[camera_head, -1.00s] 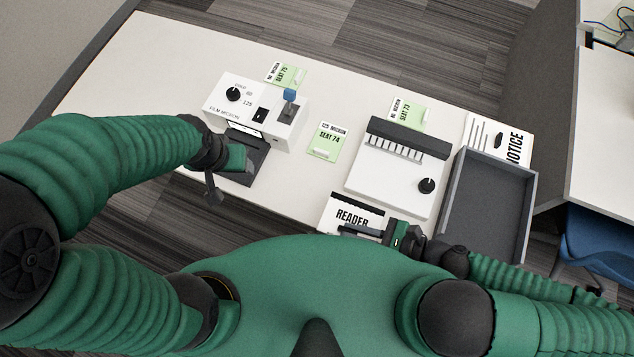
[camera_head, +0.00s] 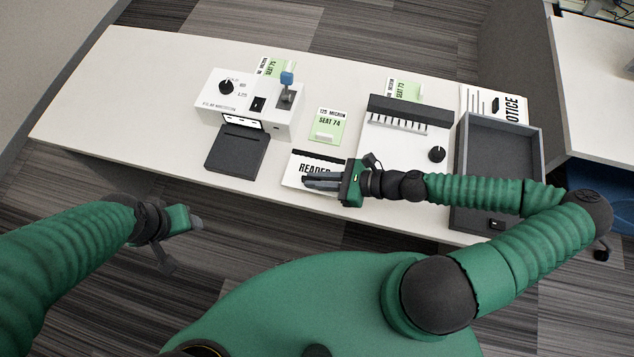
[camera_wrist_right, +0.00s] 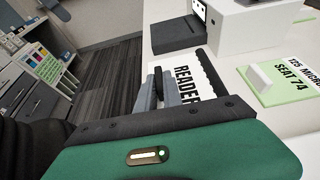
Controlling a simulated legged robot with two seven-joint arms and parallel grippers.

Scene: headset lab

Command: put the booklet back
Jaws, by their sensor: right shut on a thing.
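The booklet (camera_head: 312,165), white with a black band and the word READER, is at the front edge of the table, left of the white unit. My right gripper (camera_head: 308,184) is shut on its near edge, its fingers hiding part of the cover. In the right wrist view the booklet (camera_wrist_right: 184,84) shows beyond the fingers (camera_wrist_right: 165,88). I cannot tell whether it touches the table. My left gripper (camera_head: 193,222) is off the table's front edge at the left, away from the booklet; its jaw opening is unclear.
The film micron machine (camera_head: 240,105) has a black flat plate (camera_head: 237,150) before it. A green SEAT 74 card (camera_head: 327,124) lies behind the booklet. The white unit (camera_head: 395,145) has a black slotted bar and knob. A grey tray (camera_head: 537,150) and NOTICE sheet (camera_head: 512,105) are right.

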